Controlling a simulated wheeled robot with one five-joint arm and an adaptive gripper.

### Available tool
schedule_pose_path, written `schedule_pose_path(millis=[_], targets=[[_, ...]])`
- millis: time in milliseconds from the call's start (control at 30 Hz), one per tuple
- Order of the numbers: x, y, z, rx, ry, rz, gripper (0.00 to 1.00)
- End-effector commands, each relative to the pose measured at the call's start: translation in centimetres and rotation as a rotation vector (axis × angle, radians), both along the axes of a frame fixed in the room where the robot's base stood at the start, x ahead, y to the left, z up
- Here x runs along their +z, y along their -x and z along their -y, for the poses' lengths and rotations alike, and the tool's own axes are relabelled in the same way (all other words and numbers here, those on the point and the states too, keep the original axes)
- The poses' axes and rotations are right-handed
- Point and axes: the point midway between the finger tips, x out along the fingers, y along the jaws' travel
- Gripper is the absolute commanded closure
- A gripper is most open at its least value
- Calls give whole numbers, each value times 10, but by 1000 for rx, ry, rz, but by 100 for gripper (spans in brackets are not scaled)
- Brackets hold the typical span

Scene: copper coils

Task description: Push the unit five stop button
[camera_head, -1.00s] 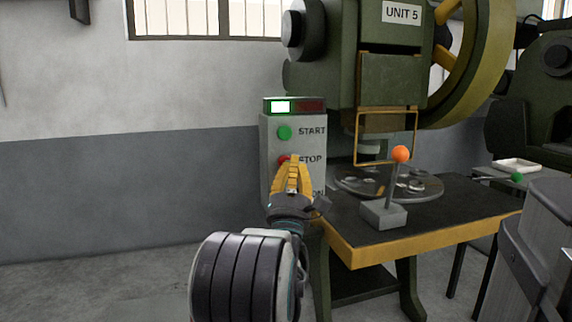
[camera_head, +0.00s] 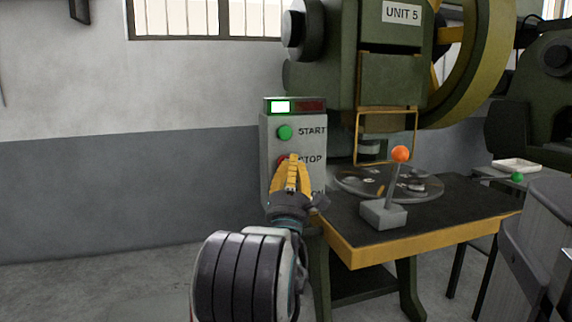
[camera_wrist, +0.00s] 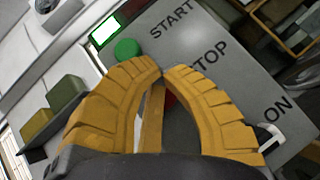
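The unit five control box (camera_head: 268,180) is a grey panel beside the green press marked UNIT 5 (camera_head: 402,12). Its red stop button (camera_head: 282,160) is partly hidden behind my yellow fingers. In the wrist view a bit of the red button (camera_wrist: 170,99) shows between the fingers. My gripper (camera_head: 293,158) is shut and empty, its fingertips together in front of the button area beside the word STOP. The fingertips also show in the wrist view (camera_wrist: 162,71). I cannot tell whether they touch the panel. The green start button (camera_head: 285,132) is just above.
The indicator atop the box has its left, green-framed part (camera_head: 280,106) lit and its red part dark. A black worktable (camera_head: 440,222) with yellow edge stands at right, carrying a lever with an orange knob (camera_head: 401,154) and a round disc (camera_head: 350,182). The left wall side is clear.

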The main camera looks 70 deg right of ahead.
Motion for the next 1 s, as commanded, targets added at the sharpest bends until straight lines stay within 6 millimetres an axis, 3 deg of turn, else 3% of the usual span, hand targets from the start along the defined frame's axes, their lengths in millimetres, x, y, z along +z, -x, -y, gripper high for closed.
schedule_pose_path(millis=[1000], targets=[[-1, -5, 7, 4, -1, -3, 100]])
